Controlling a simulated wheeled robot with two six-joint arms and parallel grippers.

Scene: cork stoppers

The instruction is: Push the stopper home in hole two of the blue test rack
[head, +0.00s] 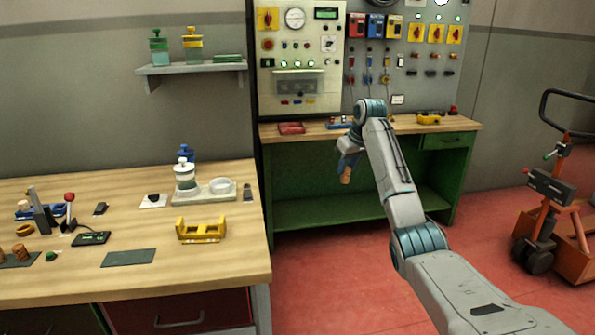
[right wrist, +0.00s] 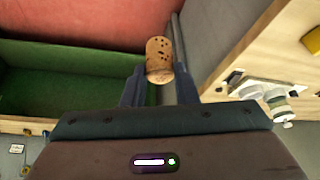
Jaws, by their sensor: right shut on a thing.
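A brown cork stopper (right wrist: 159,62) is between the two fingers of my right gripper (right wrist: 160,75) in the right wrist view. The gripper is shut on it, and the stopper's speckled end sticks out beyond the fingertips. In the head view my right gripper (head: 347,165) hangs in front of the green bench, with the stopper (head: 345,178) pointing down, clear of any surface. A low blue object (head: 339,124) lies on the green bench, and another blue piece (head: 26,212) is at the left of the wooden table. I cannot tell which is the blue test rack; no hole shows clearly. My left gripper is out of view.
A yellow rack (head: 202,231), a green-and-white bottle (head: 185,175) on a tray, and a red-knobbed lever (head: 69,205) stand on the wooden table (head: 200,270). Several corks lie at its left edge. A red-floored gap separates it from the green bench (head: 300,155). An orange pallet truck (head: 560,215) is at right.

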